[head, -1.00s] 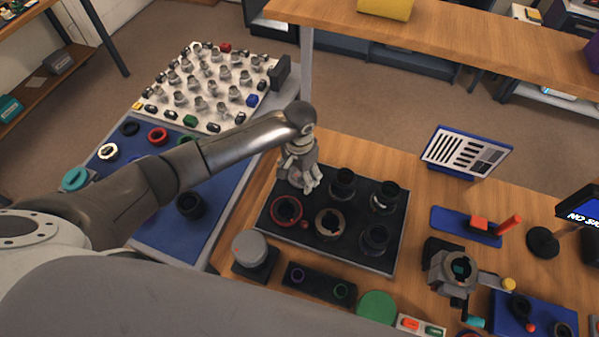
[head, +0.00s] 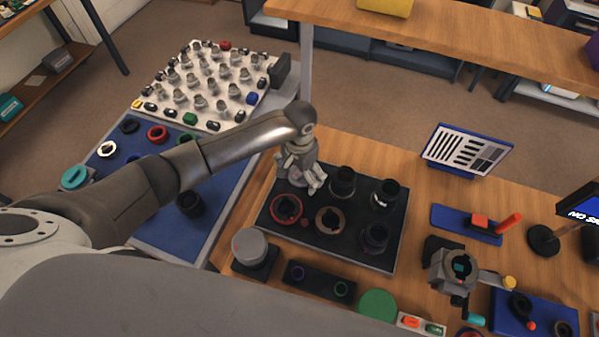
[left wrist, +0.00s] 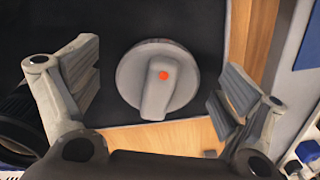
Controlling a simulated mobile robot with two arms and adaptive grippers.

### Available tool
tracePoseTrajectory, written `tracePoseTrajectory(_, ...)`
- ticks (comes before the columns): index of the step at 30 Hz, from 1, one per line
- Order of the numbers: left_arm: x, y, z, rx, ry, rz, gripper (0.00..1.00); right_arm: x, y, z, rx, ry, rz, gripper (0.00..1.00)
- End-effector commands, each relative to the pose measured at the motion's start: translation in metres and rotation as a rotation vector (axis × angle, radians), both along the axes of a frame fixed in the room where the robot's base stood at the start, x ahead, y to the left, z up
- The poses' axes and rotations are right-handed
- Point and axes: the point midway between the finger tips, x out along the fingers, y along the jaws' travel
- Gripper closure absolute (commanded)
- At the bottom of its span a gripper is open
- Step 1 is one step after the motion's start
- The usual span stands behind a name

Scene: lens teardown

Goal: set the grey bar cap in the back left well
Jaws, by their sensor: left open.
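The grey bar cap (left wrist: 158,80), a round disc with a raised bar and an orange dot, lies bar-up at the back left of the dark tray (head: 338,252). The back left well is hidden beneath the cap and gripper, so I cannot tell how deep the cap sits. My left gripper (head: 300,182) is open above that corner. In the left wrist view its fingers (left wrist: 158,74) stand on both sides of the cap, with gaps on each side. In the head view the gripper covers the cap. My right gripper is not in view.
Dark lens rings (head: 343,181) stand on the tray right of the gripper, with a red ring (head: 286,209) and a tan ring (head: 329,220) in front. A round grey piece on a dark block (head: 250,247) stands at the tray's front left. The blue mat (head: 150,215) lies left.

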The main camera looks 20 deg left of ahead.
Motion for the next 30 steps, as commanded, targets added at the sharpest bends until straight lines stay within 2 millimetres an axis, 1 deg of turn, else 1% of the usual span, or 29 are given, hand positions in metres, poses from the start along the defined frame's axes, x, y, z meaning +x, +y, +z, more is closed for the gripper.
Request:
tracePoseTrajectory(5,0.002,0.0,0.024,-0.002,-0.005,-0.001,0.06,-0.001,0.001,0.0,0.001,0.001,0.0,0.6)
tracePoseTrajectory(12,0.002,0.0,0.076,-0.002,-0.005,-0.001,0.06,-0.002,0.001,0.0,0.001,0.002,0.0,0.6)
tracePoseTrajectory(15,0.001,0.0,0.094,-0.001,-0.004,-0.001,0.06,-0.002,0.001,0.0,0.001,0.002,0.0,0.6)
tracePoseTrajectory(18,0.001,0.0,0.107,-0.001,-0.003,0.0,0.06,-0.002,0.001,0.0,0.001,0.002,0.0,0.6)
tracePoseTrajectory(23,0.0,0.0,0.117,0.0,-0.001,0.0,0.06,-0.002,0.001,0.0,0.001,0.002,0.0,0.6)
tracePoseTrajectory(30,0.0,0.0,0.118,0.0,-0.001,0.0,0.06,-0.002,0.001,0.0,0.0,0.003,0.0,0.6)
